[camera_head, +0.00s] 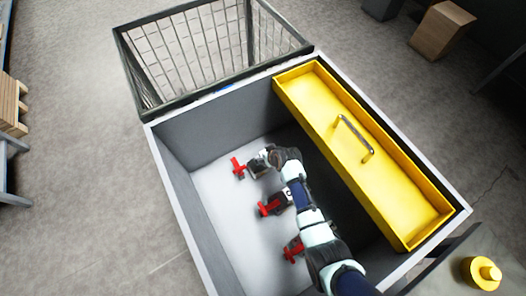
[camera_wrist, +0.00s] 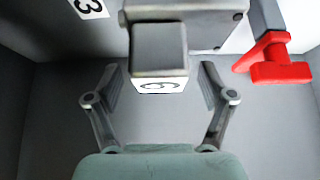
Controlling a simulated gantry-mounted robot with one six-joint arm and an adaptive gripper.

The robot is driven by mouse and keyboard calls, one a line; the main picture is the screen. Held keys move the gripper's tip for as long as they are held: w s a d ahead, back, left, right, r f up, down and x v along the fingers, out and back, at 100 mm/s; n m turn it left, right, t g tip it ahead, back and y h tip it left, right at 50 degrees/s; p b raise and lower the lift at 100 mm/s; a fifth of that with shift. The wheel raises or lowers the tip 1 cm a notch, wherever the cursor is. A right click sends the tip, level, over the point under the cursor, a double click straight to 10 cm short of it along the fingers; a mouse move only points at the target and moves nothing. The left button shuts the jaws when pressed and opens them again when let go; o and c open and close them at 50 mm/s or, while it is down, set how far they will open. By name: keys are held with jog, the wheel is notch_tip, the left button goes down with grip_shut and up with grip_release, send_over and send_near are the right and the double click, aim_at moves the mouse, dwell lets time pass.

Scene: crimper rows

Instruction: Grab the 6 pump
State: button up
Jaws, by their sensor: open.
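Several red-handled pumps stand in the grey bin. In the head view, my gripper (camera_head: 270,158) is down in the bin at the farthest pump, with its red handle (camera_head: 238,168) showing to the left. In the wrist view, my gripper (camera_wrist: 160,67) is open, with one finger on each side of a grey pump block (camera_wrist: 158,45). Its white label (camera_wrist: 158,87) bears a digit that looks like a turned 6. A red handle (camera_wrist: 276,66) sticks out at the right. Contact between fingers and block cannot be told.
Two other red-handled pumps stand nearer, at the middle (camera_head: 269,208) and front (camera_head: 293,250), partly behind my arm. A yellow tray (camera_head: 405,205) with a metal handle covers the bin's right side. A wire basket (camera_head: 205,50) adjoins the back. A label reading 3 (camera_wrist: 88,7) shows upper left.

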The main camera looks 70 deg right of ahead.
jog(key=b+x, duration=0.2)
jog(key=x, duration=0.1)
jog(key=shift+r, duration=0.1)
grip_shut()
jog(key=shift+r, duration=0.15)
